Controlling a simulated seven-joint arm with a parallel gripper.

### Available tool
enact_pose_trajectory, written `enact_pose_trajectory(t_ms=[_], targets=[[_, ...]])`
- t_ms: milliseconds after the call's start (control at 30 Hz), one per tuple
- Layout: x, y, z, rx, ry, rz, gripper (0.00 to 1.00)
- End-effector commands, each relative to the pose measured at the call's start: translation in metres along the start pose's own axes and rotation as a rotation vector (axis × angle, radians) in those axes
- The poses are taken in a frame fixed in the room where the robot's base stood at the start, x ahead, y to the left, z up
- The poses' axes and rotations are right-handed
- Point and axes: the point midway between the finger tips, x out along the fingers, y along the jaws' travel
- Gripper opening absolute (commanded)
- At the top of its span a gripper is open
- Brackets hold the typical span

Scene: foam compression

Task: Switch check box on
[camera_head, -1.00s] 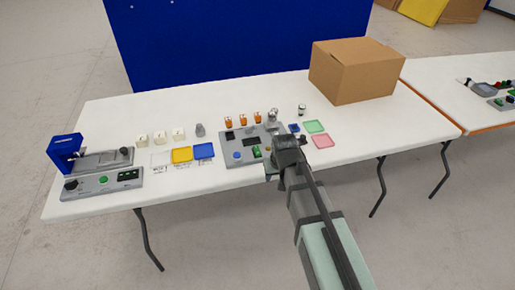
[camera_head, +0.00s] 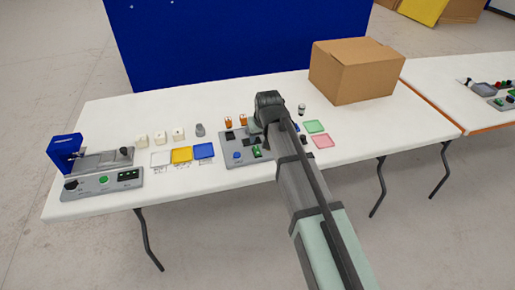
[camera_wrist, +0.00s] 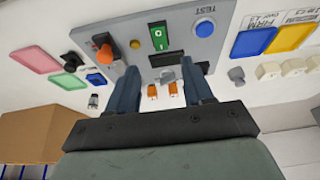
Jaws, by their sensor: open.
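The grey control panel (camera_head: 228,162) sits on the white table, partly hidden behind my arm in the head view. In the wrist view the panel (camera_wrist: 178,18) carries a green rocker switch (camera_wrist: 159,36), a blue button (camera_wrist: 204,27) marked TEST and an orange knob (camera_wrist: 102,38). The green switch (camera_head: 256,150) and the blue button (camera_head: 237,155) also show in the head view. My gripper (camera_wrist: 160,66) is open, its two fingers apart over the panel's far edge, with nothing between the tips. The green switch is beyond the fingertips, not touched. The head view hides the fingers.
Orange-topped pieces (camera_wrist: 152,90) stand behind the panel, beneath my fingers. Coloured trays, blue (camera_head: 204,150) and yellow (camera_head: 181,155), lie left of the panel; green (camera_head: 314,126) and pink (camera_head: 323,141) trays lie right. A cardboard box (camera_head: 355,75) stands at the back right.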

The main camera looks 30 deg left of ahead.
Motion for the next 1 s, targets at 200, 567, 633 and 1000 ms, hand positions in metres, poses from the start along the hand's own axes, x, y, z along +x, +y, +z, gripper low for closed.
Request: enact_pose_trajectory(t_ms=[200, 567, 633, 1000], targets=[[0.037, 0.000, -0.001, 0.000, -0.003, 0.000, 0.51], [0.088, 0.000, -0.001, 0.000, -0.002, 0.000, 0.51], [0.093, 0.000, -0.001, 0.000, 0.000, 0.000, 0.51], [0.103, 0.000, 0.000, 0.000, 0.000, 0.000, 0.51]])
